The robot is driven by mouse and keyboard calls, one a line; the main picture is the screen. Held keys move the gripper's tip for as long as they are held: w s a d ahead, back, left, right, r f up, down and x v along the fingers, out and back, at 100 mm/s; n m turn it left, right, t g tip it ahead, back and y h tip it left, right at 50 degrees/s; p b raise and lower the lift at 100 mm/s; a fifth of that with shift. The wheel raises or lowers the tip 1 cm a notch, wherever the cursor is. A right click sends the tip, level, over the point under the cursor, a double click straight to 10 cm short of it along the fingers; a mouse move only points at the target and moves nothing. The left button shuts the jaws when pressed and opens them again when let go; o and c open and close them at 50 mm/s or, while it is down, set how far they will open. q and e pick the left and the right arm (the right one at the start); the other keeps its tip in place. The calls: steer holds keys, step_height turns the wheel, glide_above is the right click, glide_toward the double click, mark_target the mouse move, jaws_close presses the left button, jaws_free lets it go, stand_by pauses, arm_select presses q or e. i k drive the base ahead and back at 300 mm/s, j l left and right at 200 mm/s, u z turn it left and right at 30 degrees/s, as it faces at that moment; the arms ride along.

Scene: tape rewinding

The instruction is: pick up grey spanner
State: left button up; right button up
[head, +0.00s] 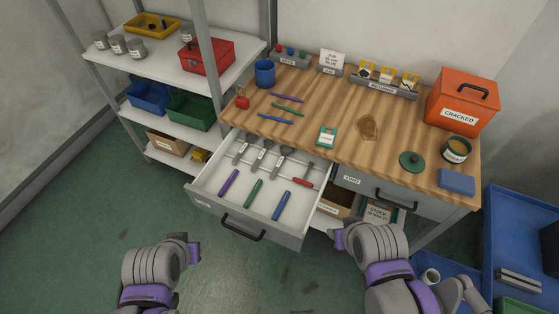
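The wide drawer (208,195) under the bench is pulled open. Several grey metal tools lie towards its back, with slim shafts and wider ends; the leftmost (241,150) and the middle one (261,156) look spanner-like. They are too small to tell which is the grey spanner. My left gripper (194,250) is low in front of the drawer's left part, apart from it. My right gripper (338,238) is near the drawer's front right corner, apart from the tools. The fingers of both are too hidden to tell open from shut.
A purple (229,183), a green (253,193) and a blue handle (281,205) lie nearer the drawer front, with a red-handled tool (303,181) at right. The wooden benchtop (330,105) overhangs behind. A blue cart (510,225) stands at right, shelves at left.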

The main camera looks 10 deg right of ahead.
mark_target(273, 176)
steer(key=i+l+u, duration=0.2)
steer(key=u, duration=0.2)
steer(key=i+l+u, duration=0.15)
steer(key=u, duration=0.3)
steer(key=i+l+u, duration=0.1)
steer(key=l+u, duration=0.3)
